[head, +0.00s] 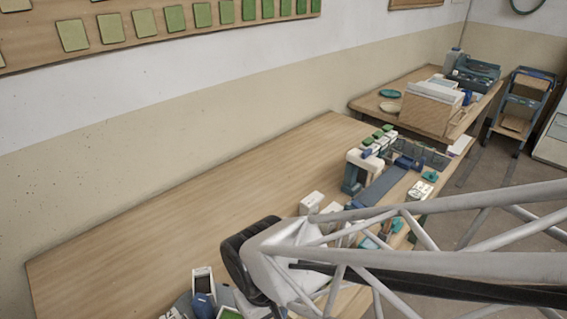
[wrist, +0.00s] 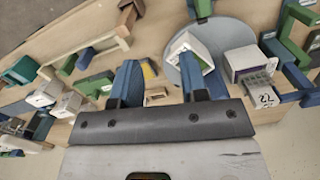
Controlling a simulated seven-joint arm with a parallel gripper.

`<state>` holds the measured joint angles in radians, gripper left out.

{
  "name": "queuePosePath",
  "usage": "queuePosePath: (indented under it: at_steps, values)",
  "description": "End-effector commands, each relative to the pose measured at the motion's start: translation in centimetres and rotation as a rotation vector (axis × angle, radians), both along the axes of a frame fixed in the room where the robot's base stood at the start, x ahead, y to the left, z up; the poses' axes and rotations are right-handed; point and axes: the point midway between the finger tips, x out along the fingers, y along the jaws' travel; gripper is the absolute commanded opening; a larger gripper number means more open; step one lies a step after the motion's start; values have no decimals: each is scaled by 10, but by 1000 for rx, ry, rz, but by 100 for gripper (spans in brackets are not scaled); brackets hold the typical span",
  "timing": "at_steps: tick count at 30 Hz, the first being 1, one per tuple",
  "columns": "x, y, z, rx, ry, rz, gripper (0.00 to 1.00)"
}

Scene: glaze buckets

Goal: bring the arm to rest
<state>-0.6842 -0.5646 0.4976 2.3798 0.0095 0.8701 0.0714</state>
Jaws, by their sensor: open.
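My gripper (wrist: 160,78) shows in the wrist view with its two blue fingers apart. No object is held in the gap between them. A white and green box (wrist: 191,48) sits on a round grey disc (wrist: 233,38), beyond the right finger; I cannot tell if that finger touches the box. In the head view my pale lattice arm reaches in from the right over the near part of the long wooden table (head: 190,215). My gripper cannot be made out there.
In the head view a blue-grey strip (head: 380,187) lies across the table's far end. The table's left middle is bare.

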Motion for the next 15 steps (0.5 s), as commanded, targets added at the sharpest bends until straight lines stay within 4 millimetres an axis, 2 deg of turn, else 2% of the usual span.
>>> queuePosePath:
  at_steps: [15]
  values:
    - [36, -66, 54, 44, -79, -204, 40]
